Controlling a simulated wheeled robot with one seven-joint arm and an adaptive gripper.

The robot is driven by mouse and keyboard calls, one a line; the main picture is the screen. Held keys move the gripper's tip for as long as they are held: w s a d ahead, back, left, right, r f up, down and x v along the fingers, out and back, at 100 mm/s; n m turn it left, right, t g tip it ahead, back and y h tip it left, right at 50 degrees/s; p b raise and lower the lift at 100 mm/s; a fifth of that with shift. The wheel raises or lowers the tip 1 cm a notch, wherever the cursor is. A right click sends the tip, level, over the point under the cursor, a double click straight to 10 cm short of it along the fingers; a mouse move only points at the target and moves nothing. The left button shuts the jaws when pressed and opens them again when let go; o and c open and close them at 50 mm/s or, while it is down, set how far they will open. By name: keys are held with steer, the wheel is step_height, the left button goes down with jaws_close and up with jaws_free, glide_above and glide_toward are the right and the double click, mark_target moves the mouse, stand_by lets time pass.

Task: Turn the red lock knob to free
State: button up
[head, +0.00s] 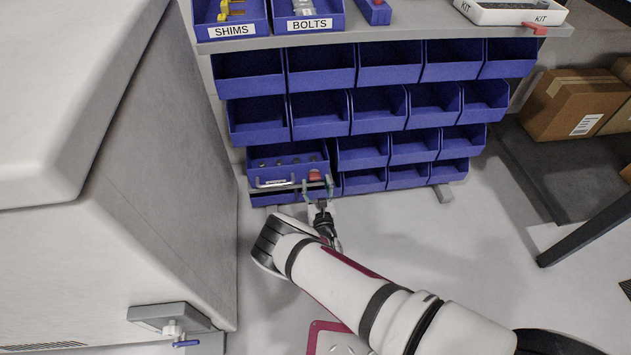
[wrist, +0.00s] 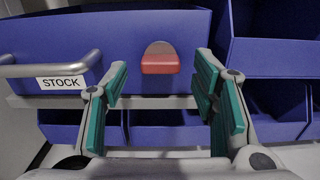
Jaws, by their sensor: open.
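The red lock knob (wrist: 160,64) sits on the front of a blue drawer (wrist: 110,30) in the wrist view, on a small grey rounded plate. It looks like a horizontal bar. In the head view the knob (head: 314,175) shows at the right end of the drawer front, in the lower left of the rack. My gripper (wrist: 158,88) is open, with its green-padded fingers left and right of the knob and apart from it. In the head view my gripper (head: 318,187) is at the drawer front, partly covering it.
A metal handle (wrist: 50,67) and a STOCK label (wrist: 63,83) are left of the knob. Blue bins (wrist: 275,50) stand close on the right. A large pale cabinet (head: 170,150) stands left of the rack. The floor (head: 430,240) right of my arm is clear.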

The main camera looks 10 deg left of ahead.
steer(key=v, duration=1)
